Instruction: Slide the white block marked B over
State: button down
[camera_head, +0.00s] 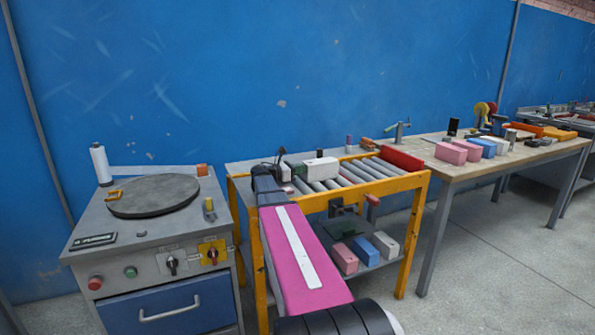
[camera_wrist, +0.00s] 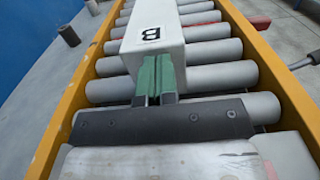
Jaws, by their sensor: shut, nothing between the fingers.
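The white block marked B (camera_wrist: 152,38) sits on the grey rollers of a conveyor in the wrist view, its letter label on the top face near my side. It also shows in the head view (camera_head: 322,170) at the left part of the rollers. My gripper (camera_wrist: 155,62) is shut and empty, its green fingertips at the near face of the block. They look to be against that face, though exact contact is hard to tell. In the head view my arm hides part of the conveyor's left end, and my fingers are barely visible.
Yellow rails (camera_wrist: 263,70) run along both sides of the rollers (camera_wrist: 215,50), which are clear beyond the block. A red piece (camera_head: 401,159) stands at the right end. Several coloured blocks lie on the lower shelf (camera_head: 375,262). A table with more blocks (camera_head: 480,170) stands right.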

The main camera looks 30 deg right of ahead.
jog(key=d, duration=1.2)
jog(key=s+d, duration=0.1)
jog(key=d, duration=1.2)
jog(key=s+d, duration=0.1)
jog(key=d, duration=1.1)
jog(key=shift+d, duration=0.35)
jog(key=shift+s, duration=0.1)
jog(key=a, duration=0.9)
jog(key=w+a, duration=0.1)
jog(key=a, duration=0.4)
